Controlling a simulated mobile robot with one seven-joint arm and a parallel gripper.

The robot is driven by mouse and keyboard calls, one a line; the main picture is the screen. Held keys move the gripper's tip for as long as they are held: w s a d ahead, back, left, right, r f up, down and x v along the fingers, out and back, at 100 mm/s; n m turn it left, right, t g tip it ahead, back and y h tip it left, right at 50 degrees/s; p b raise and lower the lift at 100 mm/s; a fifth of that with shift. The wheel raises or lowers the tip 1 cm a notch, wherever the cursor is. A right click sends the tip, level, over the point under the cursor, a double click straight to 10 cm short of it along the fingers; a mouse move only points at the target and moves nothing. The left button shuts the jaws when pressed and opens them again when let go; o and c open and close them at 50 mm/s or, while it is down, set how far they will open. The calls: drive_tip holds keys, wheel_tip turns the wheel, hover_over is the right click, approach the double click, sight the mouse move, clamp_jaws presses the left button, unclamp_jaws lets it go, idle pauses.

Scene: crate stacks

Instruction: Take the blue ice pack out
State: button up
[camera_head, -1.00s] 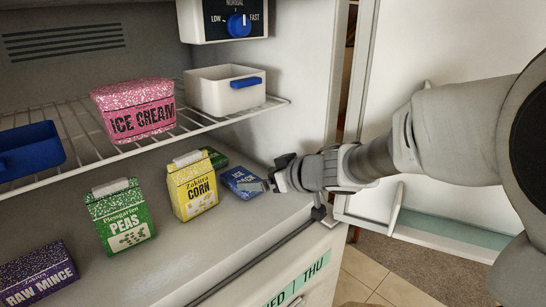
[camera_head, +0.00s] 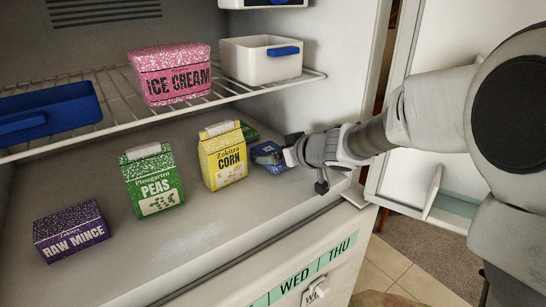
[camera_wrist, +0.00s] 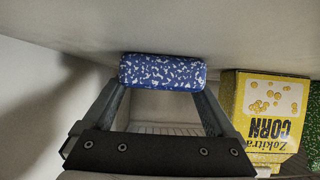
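The blue ice pack (camera_head: 268,155) lies on the freezer floor at the right, beside the yellow corn carton (camera_head: 223,158). My gripper partly hides it in the head view. In the wrist view the speckled blue pack (camera_wrist: 163,72) spans the space at the fingertips. My gripper (camera_head: 287,156) reaches in from the right, low over the floor. In the wrist view my gripper (camera_wrist: 163,92) has its two fingers wide apart, one tip near each end of the pack. I cannot tell whether they touch it.
A green box (camera_head: 248,131) stands close behind the corn. The peas carton (camera_head: 153,181) and raw mince box (camera_head: 70,232) stand farther left. A wire shelf (camera_head: 115,127) above carries an ice cream box (camera_head: 171,74), a white bin (camera_head: 262,60) and a blue bin (camera_head: 48,112).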

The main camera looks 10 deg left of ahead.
drive_tip(key=c, duration=1.1)
drive_tip(key=shift+r, duration=0.15)
drive_tip(key=shift+r+p, duration=0.45)
drive_tip(key=shift+r, duration=0.1)
drive_tip(key=shift+s+d+r+p, duration=0.1)
drive_tip(key=shift+d+r+p, duration=0.1)
drive_tip(key=shift+r+p, duration=0.3)
drive_tip(key=shift+s+d+r+p, duration=0.1)
drive_tip(key=shift+d+r+p, duration=0.05)
drive_tip(key=shift+r, duration=0.55)
drive_tip(key=shift+s+d+f, duration=0.1)
drive_tip(key=shift+s+d, duration=1.85)
drive_tip(key=shift+d, duration=0.2)
drive_tip(key=shift+s+d+r, duration=0.1)
drive_tip(key=shift+s+d, duration=1.8)
drive_tip(key=shift+d, duration=0.2)
drive_tip(key=shift+s+d+f, duration=0.1)
drive_tip(key=shift+s+d, duration=1.85)
drive_tip(key=shift+d, duration=0.2)
